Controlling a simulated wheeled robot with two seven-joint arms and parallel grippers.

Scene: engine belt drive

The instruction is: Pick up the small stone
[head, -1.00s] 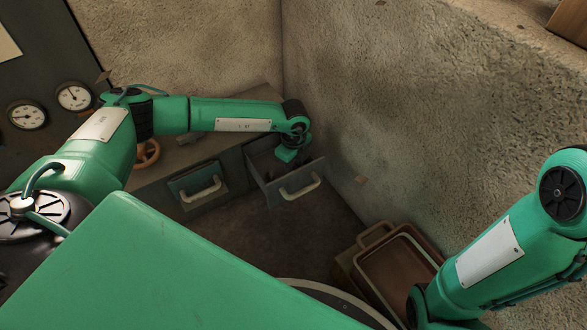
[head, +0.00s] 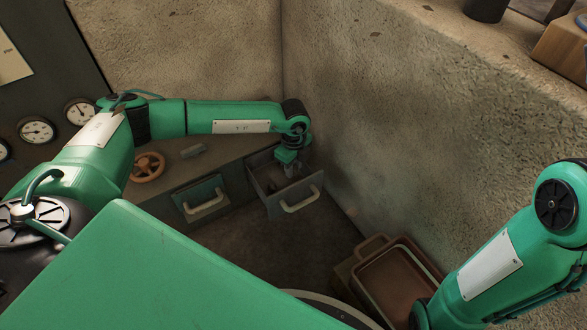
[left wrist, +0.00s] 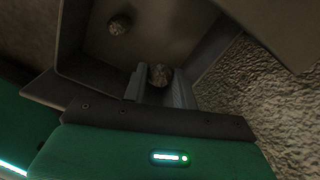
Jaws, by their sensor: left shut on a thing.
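A rounded, rough grey-brown stone (left wrist: 159,75) sits between the two fingers of my left gripper (left wrist: 160,88) in the left wrist view. The gripper is shut on it. A second stone (left wrist: 118,25) lies on the floor of the open drawer, apart from the fingers. Which stone is the smaller I cannot tell. In the head view my left gripper (head: 291,170) points down at the open drawer (head: 299,193), and the held stone cannot be made out there. My right arm shows at the right, but its gripper is out of view.
The drawer walls stand close around the left gripper, and a rough stone wall (head: 400,130) rises just to its right. A shut drawer (head: 200,198) and an orange handwheel (head: 147,167) are to the left. A brown tray (head: 395,280) stands at the lower right.

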